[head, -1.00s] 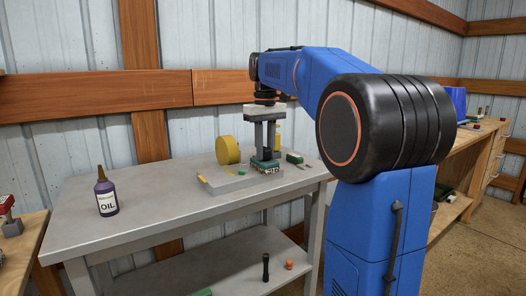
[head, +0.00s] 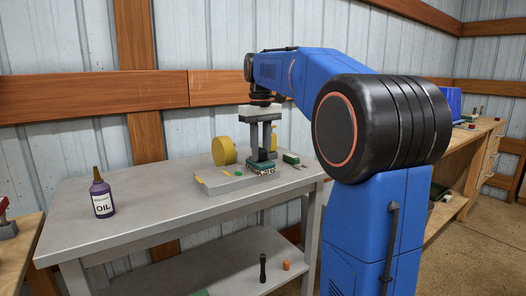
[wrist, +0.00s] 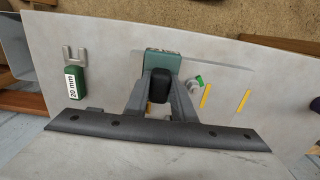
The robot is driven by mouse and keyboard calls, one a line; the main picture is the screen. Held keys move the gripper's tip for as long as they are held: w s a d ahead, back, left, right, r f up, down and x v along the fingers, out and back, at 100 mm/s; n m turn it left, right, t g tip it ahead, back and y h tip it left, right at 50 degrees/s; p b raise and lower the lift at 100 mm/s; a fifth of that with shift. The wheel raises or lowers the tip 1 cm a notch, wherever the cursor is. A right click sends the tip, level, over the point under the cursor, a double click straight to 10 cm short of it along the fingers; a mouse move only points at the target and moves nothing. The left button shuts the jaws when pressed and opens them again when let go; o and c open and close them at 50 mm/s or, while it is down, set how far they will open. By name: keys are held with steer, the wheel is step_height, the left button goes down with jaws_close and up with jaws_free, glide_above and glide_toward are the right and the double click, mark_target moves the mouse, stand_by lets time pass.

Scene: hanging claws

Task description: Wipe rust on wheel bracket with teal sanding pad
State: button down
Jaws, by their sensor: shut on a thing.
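My gripper (head: 262,150) points down over the grey metal table and is shut on the teal sanding pad (head: 262,167). In the wrist view the pad (wrist: 161,63) shows just beyond the fingers (wrist: 158,88). The pad is at the right end of a low grey plate (head: 220,184) with yellow marks and a green spot, which seems to be the wheel bracket. A yellow wheel (head: 223,151) stands upright behind it. Speckled patches show at the pad's edge. The pad and fingers hide the surface below; I cannot tell rust there clearly or whether the pad touches it.
A green-handled fork tool marked 20 mm (wrist: 76,82) lies beside the pad; it also shows in the head view (head: 292,160). A purple oil bottle (head: 102,194) stands at the table's left. A yellow bottle (head: 274,137) stands behind the gripper. The table's front left (head: 140,222) is clear.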

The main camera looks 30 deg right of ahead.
steer(key=shift+a, duration=0.7)
steer(key=shift+r, duration=0.1)
steer(key=shift+r, duration=3)
